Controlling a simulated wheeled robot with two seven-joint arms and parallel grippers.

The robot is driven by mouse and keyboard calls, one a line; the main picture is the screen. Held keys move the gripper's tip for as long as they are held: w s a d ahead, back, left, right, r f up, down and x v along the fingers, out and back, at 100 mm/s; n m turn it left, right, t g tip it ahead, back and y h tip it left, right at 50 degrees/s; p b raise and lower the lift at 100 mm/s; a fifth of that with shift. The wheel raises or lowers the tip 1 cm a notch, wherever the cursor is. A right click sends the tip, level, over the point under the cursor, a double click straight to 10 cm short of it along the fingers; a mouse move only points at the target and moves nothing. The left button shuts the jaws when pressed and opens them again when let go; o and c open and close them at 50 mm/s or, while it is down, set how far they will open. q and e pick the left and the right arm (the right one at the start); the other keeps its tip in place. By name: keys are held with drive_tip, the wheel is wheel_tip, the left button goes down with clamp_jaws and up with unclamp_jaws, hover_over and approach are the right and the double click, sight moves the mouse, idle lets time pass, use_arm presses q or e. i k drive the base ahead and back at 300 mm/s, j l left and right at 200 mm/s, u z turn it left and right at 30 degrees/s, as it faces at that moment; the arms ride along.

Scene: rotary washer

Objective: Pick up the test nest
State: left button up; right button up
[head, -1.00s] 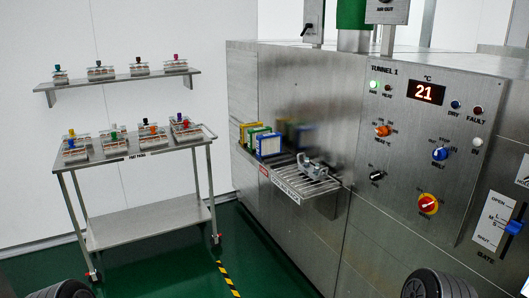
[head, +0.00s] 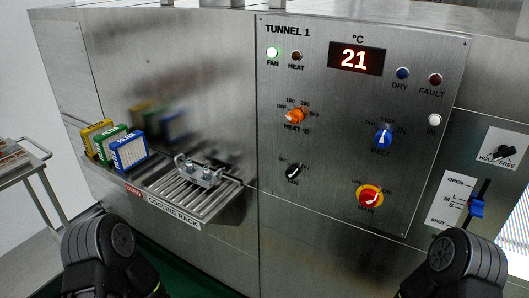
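A small metal piece with raised loops or handles (head: 199,173) sits on the slatted cooling rack (head: 190,209) in front of the tunnel machine. It may be the test nest, but no label on it can be read. My black arm parts show at the bottom left and bottom right. Neither gripper's fingers are in view, and nothing is seen held.
The control panel (head: 335,100) has knobs, lamps and a display reading 21. A blue lever (head: 477,208) is at the right. Part of a trolley (head: 22,172) shows at the left edge.

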sight(197, 177)
drive_tip(key=i+j+z, duration=0.5)
drive_tip(key=j+z, duration=0.2)
drive_tip(key=j, duration=0.2)
drive_tip(key=i+j+z, duration=0.25)
drive_tip(key=k+j, duration=0.1)
